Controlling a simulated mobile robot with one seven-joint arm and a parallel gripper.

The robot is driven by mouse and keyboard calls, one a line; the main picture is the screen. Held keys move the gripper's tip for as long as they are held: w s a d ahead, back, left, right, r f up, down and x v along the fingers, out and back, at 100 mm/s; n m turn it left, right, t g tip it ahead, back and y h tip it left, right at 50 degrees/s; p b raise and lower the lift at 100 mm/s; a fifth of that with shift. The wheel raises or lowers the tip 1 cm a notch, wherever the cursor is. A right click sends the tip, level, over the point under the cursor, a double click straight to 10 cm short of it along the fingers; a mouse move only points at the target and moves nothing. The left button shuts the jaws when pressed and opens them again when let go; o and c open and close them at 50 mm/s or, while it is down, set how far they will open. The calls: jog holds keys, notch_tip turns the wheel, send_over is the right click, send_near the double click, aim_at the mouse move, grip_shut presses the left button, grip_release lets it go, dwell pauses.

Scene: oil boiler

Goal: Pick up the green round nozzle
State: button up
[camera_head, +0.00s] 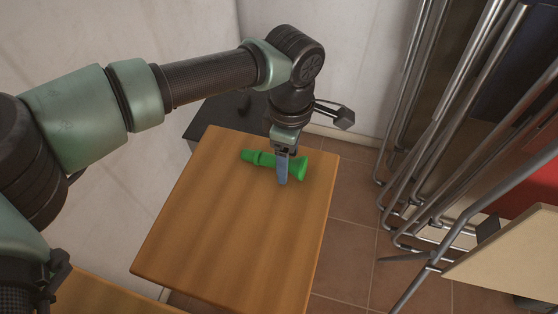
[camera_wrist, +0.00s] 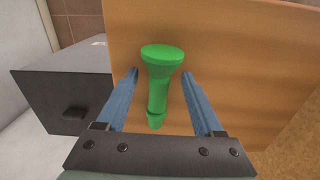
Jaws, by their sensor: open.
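The green round nozzle (camera_head: 293,166) lies on its side on the wooden table top (camera_head: 230,230), near its far edge. Its wide flared end points right in the head view and its narrow end points left. In the wrist view the nozzle (camera_wrist: 160,80) lies between the two blue fingers, flared end away from the gripper base. My gripper (camera_head: 283,182) is open over the nozzle, and in the head view a finger hides part of its middle. In the wrist view my gripper (camera_wrist: 160,73) has a gap on both sides of the nozzle. Exact height above the table cannot be told.
A dark grey cabinet (camera_wrist: 65,95) stands beside the table's far end. A white wall (camera_head: 180,50) is behind it. Stacked metal-tube chair frames (camera_head: 430,130) stand on the tiled floor to the right. The near part of the table is clear.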

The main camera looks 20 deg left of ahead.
grip_shut()
jog(key=shift+r, duration=0.15)
